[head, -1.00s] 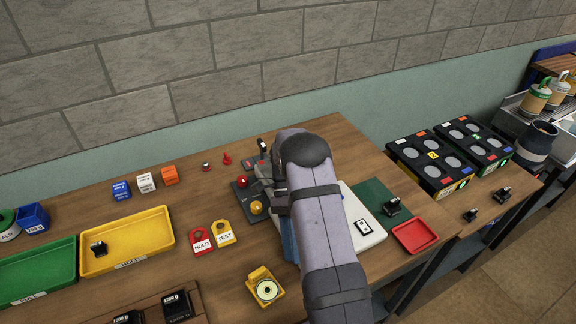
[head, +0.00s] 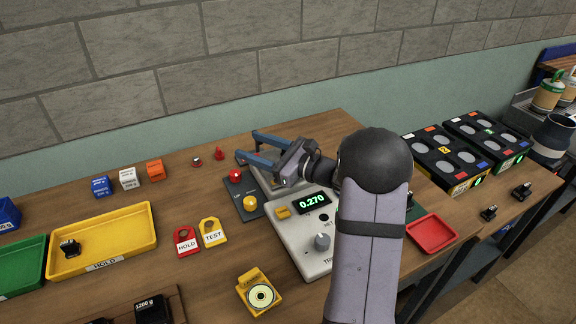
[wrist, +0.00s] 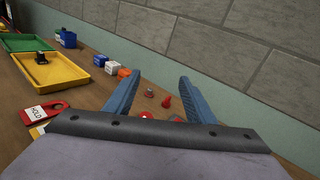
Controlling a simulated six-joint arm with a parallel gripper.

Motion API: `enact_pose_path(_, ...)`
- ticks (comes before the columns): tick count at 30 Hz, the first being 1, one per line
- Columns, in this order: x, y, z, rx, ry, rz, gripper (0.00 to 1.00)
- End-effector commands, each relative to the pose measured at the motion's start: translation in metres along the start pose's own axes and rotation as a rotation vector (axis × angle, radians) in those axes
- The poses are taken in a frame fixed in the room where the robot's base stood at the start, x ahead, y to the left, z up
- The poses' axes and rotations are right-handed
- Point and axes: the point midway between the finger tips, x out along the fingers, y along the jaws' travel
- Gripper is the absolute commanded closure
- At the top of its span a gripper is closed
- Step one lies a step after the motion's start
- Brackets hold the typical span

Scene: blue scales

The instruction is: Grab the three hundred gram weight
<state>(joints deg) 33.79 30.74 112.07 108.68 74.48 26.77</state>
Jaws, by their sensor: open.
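No label reading 300 g can be made out. Blue (head: 101,187), white (head: 128,178) and orange (head: 154,170) blocks stand in a row at the back left; their print is too small to read. A small black weight (head: 70,247) sits in the yellow tray (head: 125,228). A bigger black weight (head: 152,310), marked 1200 g, is at the bottom edge. My gripper (head: 250,147) is open and empty above the scale, its fingers pointing left.
The scale (head: 292,245) shows 0.270, its pan partly behind my gripper. HOLD (head: 186,241) and TEST (head: 212,232) tags lie left of it. A red tray (head: 432,234) and black cases (head: 446,160) are at right. Wood between tags and blocks is clear.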

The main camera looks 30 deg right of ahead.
Motion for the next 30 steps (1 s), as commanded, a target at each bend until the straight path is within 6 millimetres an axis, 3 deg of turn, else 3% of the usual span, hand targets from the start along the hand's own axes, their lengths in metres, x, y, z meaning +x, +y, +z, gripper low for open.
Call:
enact_pose_path(1,-0.014,-0.01,-0.014,0.028,-0.009,-0.102,0.5)
enact_pose_path(6,-0.059,-0.04,-0.038,0.085,-0.01,-0.377,0.5)
enact_pose_path(12,-0.093,-0.054,-0.057,0.118,0.011,-0.544,0.5)
enact_pose_path(19,-0.098,-0.051,-0.063,0.147,0.015,-0.566,0.5)
enact_pose_path(30,-0.079,-0.062,-0.063,0.146,0.014,-0.563,0.5)
